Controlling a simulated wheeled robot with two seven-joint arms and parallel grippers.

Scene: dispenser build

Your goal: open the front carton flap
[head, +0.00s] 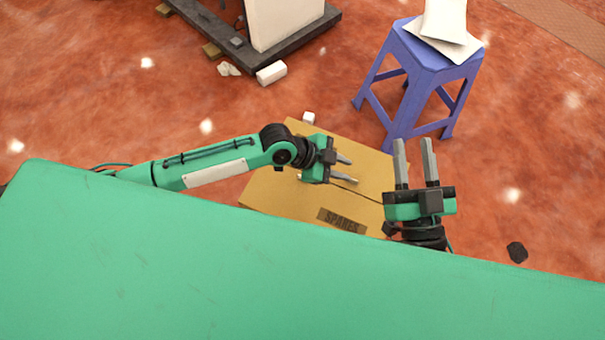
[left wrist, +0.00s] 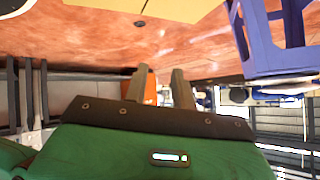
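The cardboard carton (head: 285,196) labelled "SPARES" stands on the floor below my grippers in the head view. Its top looks closed, with a dark seam running across it near the left fingertips. A tan strip of carton (left wrist: 160,8) shows at the top of the left wrist view. My left gripper (head: 347,170) is above the carton, its fingers apart and empty. Its two fingers (left wrist: 160,88) also stand apart in the left wrist view. My right gripper (head: 414,158) is at the carton's right side, fingers apart and empty. My green body hides the carton's near side.
A blue stool (head: 424,62) with white sheets (head: 444,28) on it stands behind and right of the carton. A dark pallet (head: 290,48) with a white block is at the back. A small white box (head: 271,73) lies on the floor.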

